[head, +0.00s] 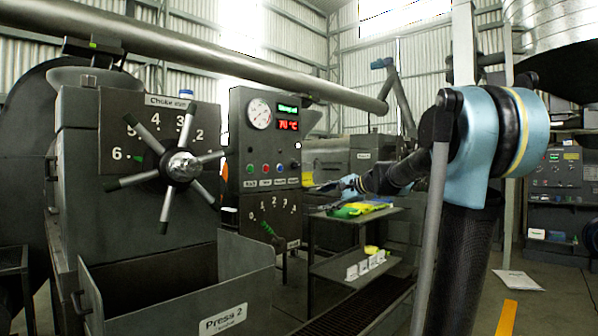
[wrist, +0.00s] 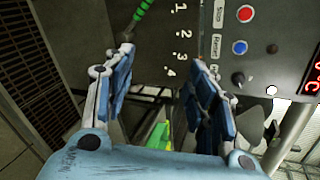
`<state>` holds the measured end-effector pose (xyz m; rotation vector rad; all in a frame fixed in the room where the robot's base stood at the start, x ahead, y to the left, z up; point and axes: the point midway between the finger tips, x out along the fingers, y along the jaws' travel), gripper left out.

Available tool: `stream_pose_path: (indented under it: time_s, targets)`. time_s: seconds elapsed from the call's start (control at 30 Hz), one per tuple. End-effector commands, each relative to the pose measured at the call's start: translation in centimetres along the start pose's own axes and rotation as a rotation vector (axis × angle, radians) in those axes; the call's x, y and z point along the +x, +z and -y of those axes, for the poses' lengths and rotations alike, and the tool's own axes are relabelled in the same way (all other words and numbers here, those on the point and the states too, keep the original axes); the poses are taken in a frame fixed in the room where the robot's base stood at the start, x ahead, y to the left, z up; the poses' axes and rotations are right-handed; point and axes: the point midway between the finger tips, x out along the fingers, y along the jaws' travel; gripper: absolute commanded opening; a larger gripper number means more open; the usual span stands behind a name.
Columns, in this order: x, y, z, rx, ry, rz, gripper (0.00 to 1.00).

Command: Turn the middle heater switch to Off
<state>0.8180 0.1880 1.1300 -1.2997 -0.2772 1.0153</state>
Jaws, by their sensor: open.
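The grey control panel (head: 268,140) stands in the middle of the head view, with a dial gauge, a red temperature display and a row of small controls. In the wrist view the panel (wrist: 222,70) appears turned sideways at the upper right. A small black knob (wrist: 238,80) sits beside the blue button there; it may be the heater switch, but its label and setting are unreadable. My gripper (head: 326,187) is at the panel's lower right in the head view. In the wrist view my gripper (wrist: 161,56) is open and empty, its right finger near the panel's control row.
A numbered scale with a green-handled lever (head: 267,229) lies below the controls. A spoked choke wheel (head: 182,167) juts out at left. A trolley (head: 350,214) with green and yellow items stands below my gripper. A bin marked Press 2 (head: 225,321) is in front.

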Motion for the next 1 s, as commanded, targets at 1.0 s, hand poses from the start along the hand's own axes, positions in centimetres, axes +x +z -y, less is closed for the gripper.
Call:
stream_pose_path:
  time_s: [1.0]
  targets:
    - [10.8,-7.9,19.8,0.537,-0.366,0.113,0.52]
